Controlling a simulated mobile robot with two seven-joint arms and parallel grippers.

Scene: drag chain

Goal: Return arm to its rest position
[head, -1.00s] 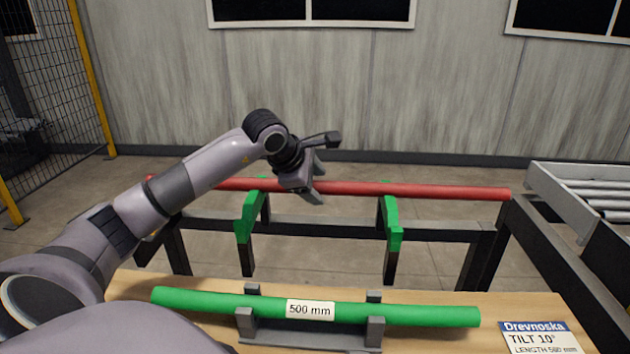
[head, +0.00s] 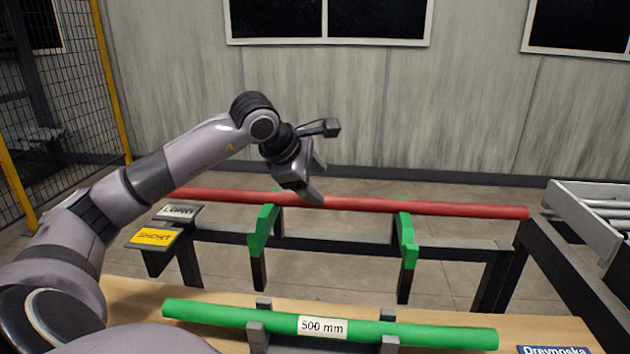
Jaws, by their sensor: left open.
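My left arm comes in from the left, and its gripper (head: 316,183) hangs over the middle of the scene. Its jaws are apart and empty. It is in front of or just above the long red rod (head: 440,208); I cannot tell whether they touch. The red rod lies across two green brackets (head: 262,232) on a dark frame. My right gripper is not in view.
A green rod (head: 420,334) labelled 500 mm lies in a grey holder on the wooden table (head: 130,294). LONG (head: 180,212) and SHORT (head: 156,237) plates stand at left. A roller conveyor (head: 590,212) is at right. A mesh fence (head: 60,110) stands at far left.

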